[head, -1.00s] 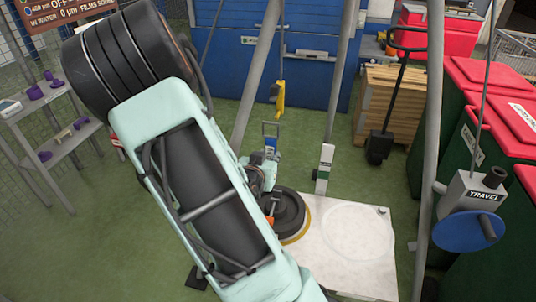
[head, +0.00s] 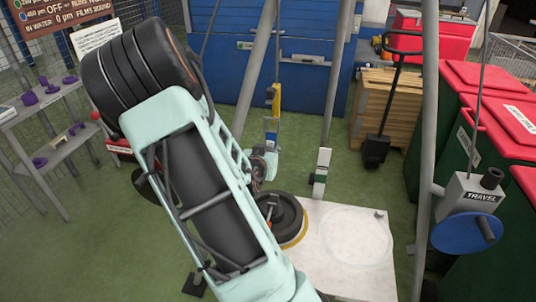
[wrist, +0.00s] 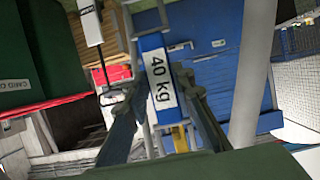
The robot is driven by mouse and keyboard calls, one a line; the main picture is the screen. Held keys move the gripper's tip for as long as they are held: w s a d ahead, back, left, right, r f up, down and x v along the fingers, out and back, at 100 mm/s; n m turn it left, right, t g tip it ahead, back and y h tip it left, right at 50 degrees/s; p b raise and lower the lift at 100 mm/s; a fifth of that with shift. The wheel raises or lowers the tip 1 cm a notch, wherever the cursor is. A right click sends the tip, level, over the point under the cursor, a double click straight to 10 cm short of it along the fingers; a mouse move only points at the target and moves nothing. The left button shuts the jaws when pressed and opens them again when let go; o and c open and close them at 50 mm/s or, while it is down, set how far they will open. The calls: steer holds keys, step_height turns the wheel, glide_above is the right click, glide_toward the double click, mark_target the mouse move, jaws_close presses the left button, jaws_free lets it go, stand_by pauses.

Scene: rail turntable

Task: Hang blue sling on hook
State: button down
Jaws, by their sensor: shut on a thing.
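The blue sling (head: 271,126), with a pale grey frame-like end, is upright in the head view. In the wrist view the blue sling (wrist: 153,45) carries a white "40 kg" label. My gripper (wrist: 160,95) is shut on it, with one dark finger on each side. The yellow hook block (head: 276,97) hangs from above, directly over the sling's top in the head view. Whether they touch or the sling is around the hook cannot be told. A yellow piece (wrist: 180,138) shows behind the sling between the fingers.
Grey frame legs (head: 325,120) stand on both sides of the hook. Below are a black round weight (head: 284,216) and a white plate (head: 345,275). A winch with a blue wheel (head: 462,233) is at right. Purple parts lie on a shelf (head: 55,98) at left.

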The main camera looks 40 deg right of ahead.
steer(key=shift+w+d+f, duration=0.1)
steer(key=shift+w+d, duration=1.1)
steer(key=shift+d, duration=0.25)
steer(key=shift+w+d+f+b, duration=0.45)
steer(key=shift+f+b, duration=0.1)
steer(key=shift+b, duration=0.6)
steer(key=c, duration=1.6)
jaws_free()
steer(key=shift+s, duration=0.1)
steer(key=shift+v, duration=6)
